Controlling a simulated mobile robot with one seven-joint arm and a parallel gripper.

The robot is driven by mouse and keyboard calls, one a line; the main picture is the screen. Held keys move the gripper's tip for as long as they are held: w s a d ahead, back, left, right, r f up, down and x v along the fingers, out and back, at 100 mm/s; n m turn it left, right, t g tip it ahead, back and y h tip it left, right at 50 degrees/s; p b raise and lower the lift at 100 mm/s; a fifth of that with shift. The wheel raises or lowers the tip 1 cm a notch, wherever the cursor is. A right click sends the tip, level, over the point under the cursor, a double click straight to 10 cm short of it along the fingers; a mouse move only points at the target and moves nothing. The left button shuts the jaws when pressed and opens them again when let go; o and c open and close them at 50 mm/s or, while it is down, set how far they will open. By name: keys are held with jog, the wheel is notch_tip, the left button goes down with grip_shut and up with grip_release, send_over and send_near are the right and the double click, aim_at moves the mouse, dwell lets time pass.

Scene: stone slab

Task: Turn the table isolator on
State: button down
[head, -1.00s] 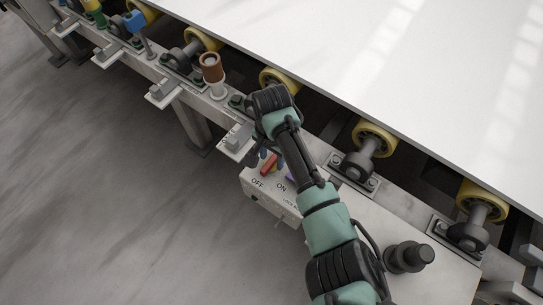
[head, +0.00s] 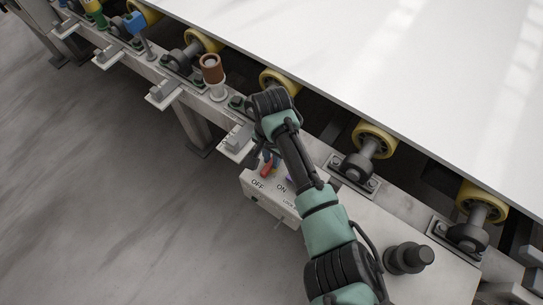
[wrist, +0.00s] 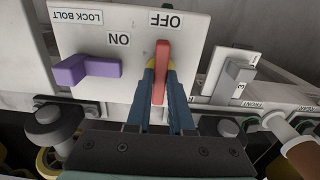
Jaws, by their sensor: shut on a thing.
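The isolator is a white box (head: 262,199) with OFF and ON labels on its top plate. It also shows in the wrist view (wrist: 100,30), upside down. Its red handle (wrist: 162,52) points toward the OFF label (wrist: 167,20); the ON label (wrist: 119,39) is to the left there. My gripper (wrist: 161,68) is shut on the red handle, one blue, yellow-tipped finger on each side. In the head view the red handle (head: 266,169) shows just below my wrist, which hides part of the plate.
A purple lock bolt (wrist: 85,69) sits beside the handle on the same plate. A grey switch on a white bracket (wrist: 232,77) stands close on the other side. A brown-capped post (head: 212,72) and yellow rollers (head: 374,139) line the frame under the white slab (head: 360,60).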

jog(key=shift+r, duration=0.1)
jog(key=n+p, duration=0.2)
jog(key=p, duration=0.1)
jog(key=shift+s+n, duration=0.1)
jog(key=shift+n, duration=0.3)
jog(key=n+p, duration=0.1)
jog(key=n, duration=0.4)
jog(key=shift+p, duration=0.3)
jog(key=n, duration=0.5)
jog(key=shift+p, duration=0.35)
jog(key=n, duration=0.4)
jog(key=shift+n, duration=0.4)
jog(key=c, duration=0.8)
grip_release()
